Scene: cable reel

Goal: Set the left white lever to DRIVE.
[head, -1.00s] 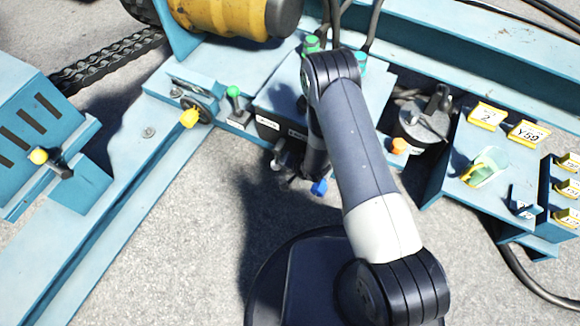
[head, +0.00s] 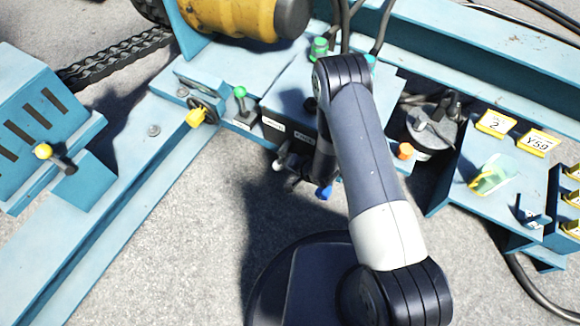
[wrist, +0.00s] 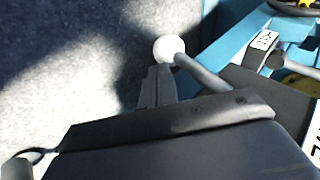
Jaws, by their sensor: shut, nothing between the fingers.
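A white ball knob (wrist: 168,48) on a grey lever shaft shows in the wrist view, with the shaft running down right to the blue box. My gripper (wrist: 158,72) is shut and empty, its fingertips right beside the knob's underside; I cannot tell whether they touch. In the head view my gripper (head: 291,180) is low at the front of the blue control box (head: 283,98), partly hidden by my arm.
A green-knobbed lever (head: 240,92), a yellow knob (head: 196,117), a blue knob (head: 323,192) and an orange knob (head: 405,150) are around the box. A panel with yellow-framed tags (head: 495,123) stands at right. Open concrete floor lies in front.

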